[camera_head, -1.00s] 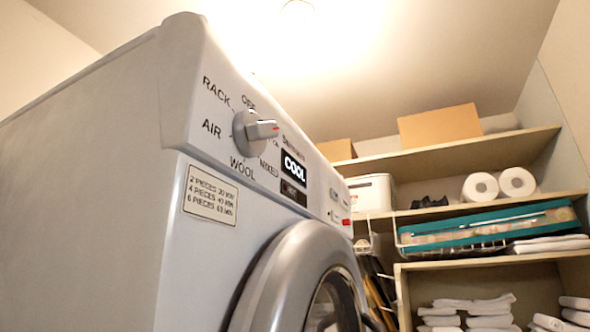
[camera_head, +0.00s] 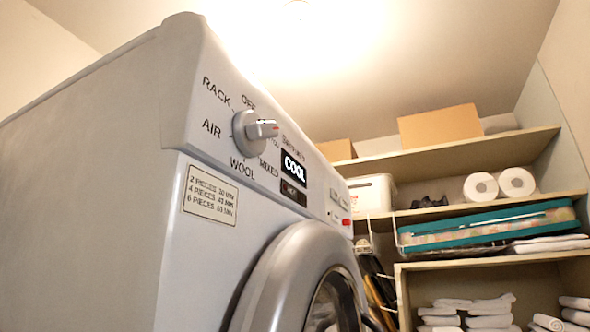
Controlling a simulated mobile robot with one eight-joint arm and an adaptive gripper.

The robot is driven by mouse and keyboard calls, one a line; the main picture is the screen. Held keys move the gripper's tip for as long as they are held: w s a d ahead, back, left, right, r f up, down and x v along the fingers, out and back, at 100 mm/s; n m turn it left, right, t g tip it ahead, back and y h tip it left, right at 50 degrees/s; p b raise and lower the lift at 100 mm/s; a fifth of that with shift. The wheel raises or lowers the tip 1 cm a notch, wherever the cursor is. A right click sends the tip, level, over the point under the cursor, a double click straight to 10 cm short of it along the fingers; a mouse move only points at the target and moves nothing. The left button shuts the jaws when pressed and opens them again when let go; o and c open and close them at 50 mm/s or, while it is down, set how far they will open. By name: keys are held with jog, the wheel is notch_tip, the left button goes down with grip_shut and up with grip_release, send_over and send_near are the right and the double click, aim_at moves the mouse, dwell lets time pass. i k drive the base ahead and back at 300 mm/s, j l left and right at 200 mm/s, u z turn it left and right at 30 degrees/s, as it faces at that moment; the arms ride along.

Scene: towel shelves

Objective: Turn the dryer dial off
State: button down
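The dryer dial (camera_head: 255,131) is a grey round knob with a raised bar grip, on the sloped front panel of the white dryer (camera_head: 120,180). Labels around it read OFF at the top, RACK, AIR, WOOL and MIXED, with another at the upper right that is hard to read. The bar's near end sticks out to the right; which label it marks I cannot tell for sure. A black display reading COOL (camera_head: 293,167) is right of the dial. My gripper is not in view, and nothing touches the dial.
The dryer's round door (camera_head: 287,270) bulges out below the panel. The space before the panel looks clear.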

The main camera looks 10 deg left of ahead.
aim_at(251, 134)
jog(key=k+j+u, duration=0.15)
jog(key=u, duration=0.3)
jog(key=k+j+u, duration=0.1)
jog(key=u, duration=0.35)
